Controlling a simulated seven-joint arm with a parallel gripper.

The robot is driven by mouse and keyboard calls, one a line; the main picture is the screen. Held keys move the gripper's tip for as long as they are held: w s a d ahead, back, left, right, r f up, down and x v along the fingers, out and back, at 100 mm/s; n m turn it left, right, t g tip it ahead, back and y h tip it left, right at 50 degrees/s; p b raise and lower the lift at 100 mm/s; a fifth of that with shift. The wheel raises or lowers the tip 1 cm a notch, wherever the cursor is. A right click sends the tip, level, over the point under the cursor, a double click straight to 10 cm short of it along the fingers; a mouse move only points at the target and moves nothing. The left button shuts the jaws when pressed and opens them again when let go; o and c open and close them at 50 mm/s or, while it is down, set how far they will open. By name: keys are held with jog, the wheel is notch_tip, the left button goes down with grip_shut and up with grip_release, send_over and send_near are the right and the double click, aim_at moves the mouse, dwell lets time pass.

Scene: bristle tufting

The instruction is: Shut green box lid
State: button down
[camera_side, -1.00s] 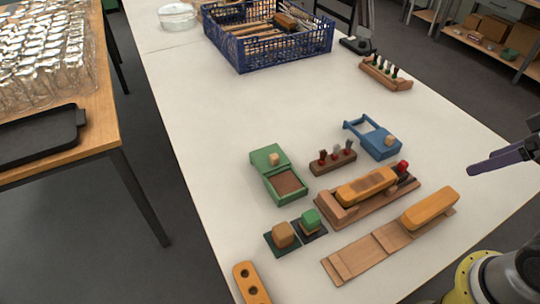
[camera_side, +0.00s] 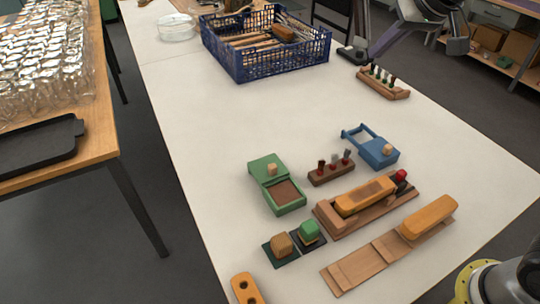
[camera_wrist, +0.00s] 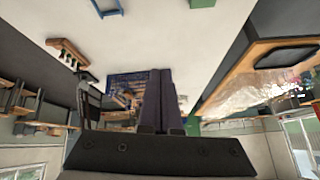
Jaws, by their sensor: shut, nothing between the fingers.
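The green box (camera_side: 290,208) sits on the white table left of centre in the side view. Its green lid (camera_side: 262,163), with a small wooden knob (camera_side: 272,169), is at the far end. The near part of the box is open and shows a brown inside. A green piece (camera_wrist: 202,3), probably this box, shows at the top edge of the wrist view. My gripper (camera_wrist: 161,72) is shut and empty, its dark purple fingers together.
A blue box (camera_side: 381,153) and a peg block (camera_side: 331,168) stand right of the green box. Two small blocks (camera_side: 282,244) lie in front. A wooden tray (camera_side: 330,218) is at right. A blue crate (camera_side: 245,65) stands at the back. The table between is clear.

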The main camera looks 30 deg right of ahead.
jog(key=w+a+f, duration=0.4)
jog(key=w, duration=0.3)
jog(key=n+g, duration=0.2)
jog(key=g, duration=0.1)
send_over(264, 161)
jog(key=f, duration=2.8)
jog(key=shift+w+d+f, duration=0.1)
jog(key=shift+w+f, duration=0.1)
jog(key=shift+w, duration=0.05)
jog(key=shift+s+f, duration=0.1)
jog(key=shift+s, duration=1.85)
jog(key=s, duration=1)
jog(key=shift+f, duration=0.1)
